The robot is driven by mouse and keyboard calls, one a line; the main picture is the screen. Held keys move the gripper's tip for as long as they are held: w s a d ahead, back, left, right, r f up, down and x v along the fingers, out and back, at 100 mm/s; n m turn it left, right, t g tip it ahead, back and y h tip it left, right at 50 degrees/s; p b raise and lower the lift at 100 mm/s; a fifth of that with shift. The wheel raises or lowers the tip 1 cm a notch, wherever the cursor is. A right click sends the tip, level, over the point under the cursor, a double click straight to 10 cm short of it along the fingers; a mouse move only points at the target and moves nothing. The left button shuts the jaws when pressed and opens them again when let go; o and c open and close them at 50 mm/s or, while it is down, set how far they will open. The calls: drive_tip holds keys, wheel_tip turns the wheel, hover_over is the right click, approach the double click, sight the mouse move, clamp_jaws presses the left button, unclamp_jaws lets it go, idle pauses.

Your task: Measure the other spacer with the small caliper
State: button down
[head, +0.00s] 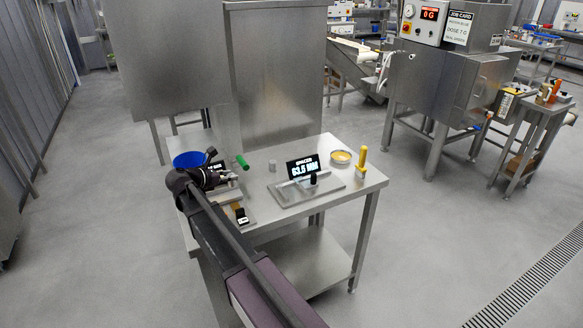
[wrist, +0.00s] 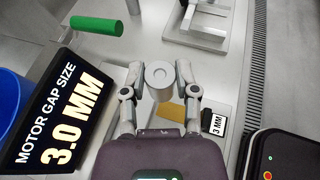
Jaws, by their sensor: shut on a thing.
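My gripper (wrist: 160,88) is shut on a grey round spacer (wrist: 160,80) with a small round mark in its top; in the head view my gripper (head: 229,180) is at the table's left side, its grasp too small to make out. Another grey cylinder (head: 272,165) stands on the table beyond, and shows at the wrist view's top edge (wrist: 133,6). A caliper with a flat grey plate (head: 333,188) stands to the right, its display (head: 303,167) reading "SPACER 63.5 MM". A dark upright piece (head: 313,179) is on it. Part of its frame shows in the wrist view (wrist: 212,22).
A display (wrist: 60,112) reading "MOTOR GAP SIZE 3.0 MM" and a blue bowl (head: 187,160) are at left. A green cylinder (head: 242,162) lies behind. A "3 MM" tag (wrist: 217,124) and a brass block (wrist: 172,112) are close by. A yellow tool (head: 361,160) and dish (head: 341,157) are at right.

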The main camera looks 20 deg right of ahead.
drive_tip(key=s+d+m+g, duration=0.1)
drive_tip(key=d+m+g, duration=0.1)
drive_tip(key=d, duration=0.8)
drive_tip(key=s+d+m+g+h, duration=0.1)
drive_tip(key=s+d+m+g, duration=0.1)
drive_tip(key=d, duration=0.9)
drive_tip(key=shift+d+f+g+b, duration=0.25)
drive_tip(key=shift+f+g+b, duration=0.05)
drive_tip(key=shift+f+b, duration=0.05)
drive_tip(key=shift+f, duration=0.1)
drive_tip(key=shift+f+b, duration=3.35)
drive_tip(key=shift+b, duration=0.05)
drive_tip(key=shift+f+b, duration=0.6)
drive_tip(key=shift+b, duration=0.05)
drive_tip(key=shift+c, duration=1.5)
unclamp_jaws()
drive_tip(key=shift+r+p, duration=0.25)
drive_tip(key=shift+p, duration=0.05)
